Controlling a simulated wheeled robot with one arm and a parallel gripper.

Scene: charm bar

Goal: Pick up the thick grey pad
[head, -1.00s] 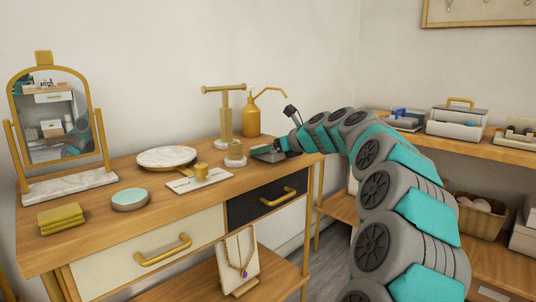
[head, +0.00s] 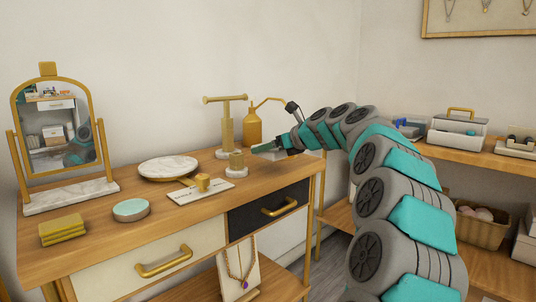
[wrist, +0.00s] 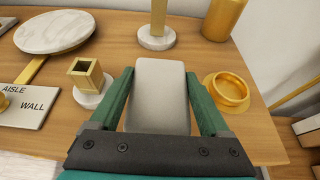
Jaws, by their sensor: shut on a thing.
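The thick grey pad (wrist: 159,72) is a light grey rounded block in the middle of the wrist view. My gripper (wrist: 159,88) is shut on it, with one green finger along each side. In the head view my gripper (head: 266,149) is over the right back part of the wooden dresser top (head: 105,236), slightly above it. The pad is mostly hidden by the fingers there.
A square gold holder on a round base (wrist: 88,75) stands close left of my gripper. A gold dish (wrist: 228,92) is close on its right. A gold T-bar stand (head: 227,125) and gold spouted bottle (head: 252,128) stand behind. A marble round (head: 168,167) lies further left.

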